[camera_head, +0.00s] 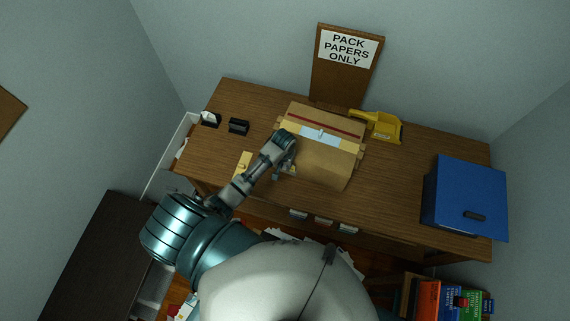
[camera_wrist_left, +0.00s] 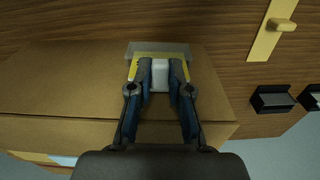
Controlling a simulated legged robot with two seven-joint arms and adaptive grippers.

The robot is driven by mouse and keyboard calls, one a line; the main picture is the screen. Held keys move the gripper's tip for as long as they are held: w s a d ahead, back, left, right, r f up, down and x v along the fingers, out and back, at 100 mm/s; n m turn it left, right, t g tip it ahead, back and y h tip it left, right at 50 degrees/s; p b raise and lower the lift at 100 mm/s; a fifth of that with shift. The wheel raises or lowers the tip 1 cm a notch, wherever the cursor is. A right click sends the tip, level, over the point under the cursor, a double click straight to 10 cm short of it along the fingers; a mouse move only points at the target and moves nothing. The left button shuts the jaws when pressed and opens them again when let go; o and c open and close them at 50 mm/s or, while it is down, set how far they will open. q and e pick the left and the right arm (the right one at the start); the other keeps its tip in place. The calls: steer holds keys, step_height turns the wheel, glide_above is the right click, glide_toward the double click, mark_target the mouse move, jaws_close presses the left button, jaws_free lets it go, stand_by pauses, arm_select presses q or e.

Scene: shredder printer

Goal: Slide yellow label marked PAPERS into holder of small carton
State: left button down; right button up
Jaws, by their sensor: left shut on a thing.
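The small cardboard carton (camera_head: 328,172) stands on the wooden desk and also fills the left of the left wrist view (camera_wrist_left: 70,85). My left gripper (camera_head: 284,172) is at the carton's left side. In the left wrist view the gripper (camera_wrist_left: 160,75) is shut on a pale grip piece of the yellow label (camera_wrist_left: 137,68). The label's yellow shows on both sides of the fingers, next to a clear holder strip (camera_wrist_left: 158,47) on the carton. Fingers hide the label's middle, and its lettering cannot be read. How far it sits in the holder is unclear.
Another yellow piece with a handle (camera_head: 243,163) lies on the desk (camera_head: 400,205). Small black holders (camera_head: 238,126) stand at the back left. A yellow tape dispenser (camera_head: 384,127) and a "PACK PAPERS ONLY" board (camera_head: 345,70) are behind the carton. A blue box (camera_head: 464,198) stands right.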

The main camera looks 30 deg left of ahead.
arm_select(q)
steer(key=c, duration=1)
jaws_free()
steer(key=shift+r, duration=0.1)
steer(key=r, duration=1.1)
steer(key=shift+s+r, duration=0.25)
steer(key=shift+r, duration=0.1)
